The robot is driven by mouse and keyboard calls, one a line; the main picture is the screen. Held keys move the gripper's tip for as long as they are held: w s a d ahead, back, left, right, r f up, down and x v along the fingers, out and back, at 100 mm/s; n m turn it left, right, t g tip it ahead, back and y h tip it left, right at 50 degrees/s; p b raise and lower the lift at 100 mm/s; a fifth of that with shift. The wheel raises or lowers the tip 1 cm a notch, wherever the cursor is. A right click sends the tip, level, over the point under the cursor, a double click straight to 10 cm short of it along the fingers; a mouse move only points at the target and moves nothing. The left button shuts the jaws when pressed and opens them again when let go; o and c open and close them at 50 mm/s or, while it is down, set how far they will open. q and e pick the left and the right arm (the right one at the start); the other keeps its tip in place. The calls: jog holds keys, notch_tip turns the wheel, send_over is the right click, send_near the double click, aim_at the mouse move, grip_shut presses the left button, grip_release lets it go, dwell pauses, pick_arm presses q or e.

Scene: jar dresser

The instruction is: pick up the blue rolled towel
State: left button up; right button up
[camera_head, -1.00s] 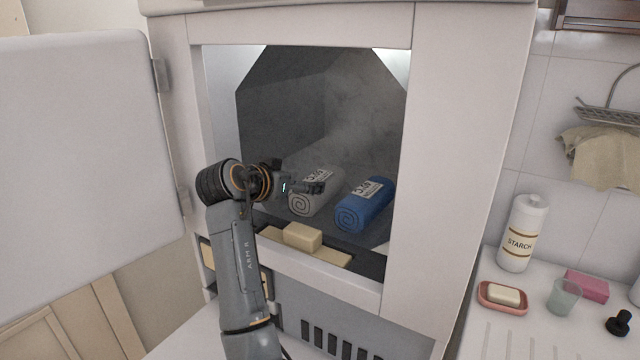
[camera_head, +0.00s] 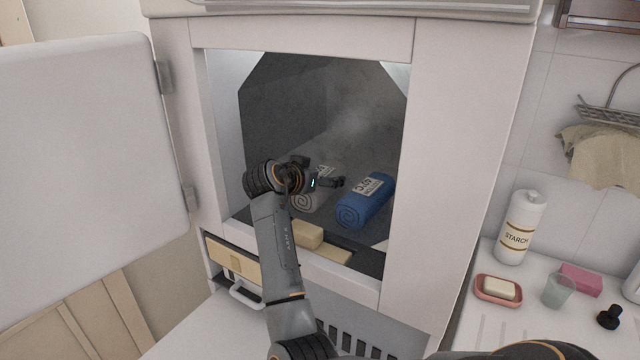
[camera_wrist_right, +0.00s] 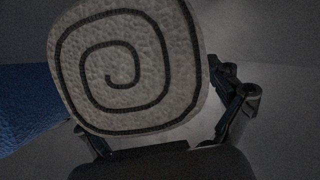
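The blue rolled towel (camera_head: 365,201) lies inside the open cabinet, at the right of its floor, with a white label on top. In the right wrist view a strip of it (camera_wrist_right: 28,108) shows at the left edge. A grey rolled towel (camera_head: 307,202) lies to its left, partly hidden by my gripper. Its spiral end (camera_wrist_right: 125,70) fills much of the wrist view. My right gripper (camera_head: 322,172) is open, with its fingers apart, at the grey towel and left of the blue one. I see no grip on either towel. My left gripper is not in view.
The cabinet door (camera_head: 85,170) stands open at the left. A beige soap block (camera_head: 306,235) sits at the opening's front edge. The cabinet's right frame (camera_head: 440,150) stands close to the blue towel. A starch bottle (camera_head: 520,228) and a soap dish (camera_head: 498,291) stand on the right counter.

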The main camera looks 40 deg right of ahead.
jog(key=c, duration=1.2)
jog(key=shift+r+b, duration=0.55)
jog(key=shift+r, duration=0.05)
jog(key=a+r+b, duration=0.1)
jog(key=r, duration=0.1)
jog(key=s+a+r+b, duration=0.1)
jog(key=r, duration=0.1)
jog(key=a+r+b, duration=0.1)
jog(key=a+r, duration=0.1)
jog(key=r, duration=0.1)
jog(key=shift+s, duration=0.2)
jog(key=shift+s+d+r+b+v, duration=0.15)
jog(key=shift+b+v, duration=0.35)
jog(key=shift+v, duration=1.35)
jog(key=shift+r+b+v, duration=0.15)
jog(key=shift+b+v, duration=0.3)
jog(key=shift+v, duration=1.35)
jog(key=shift+s+d+r+b+v, duration=0.1)
jog(key=shift+b+v, duration=0.4)
jog(key=shift+v, duration=1.35)
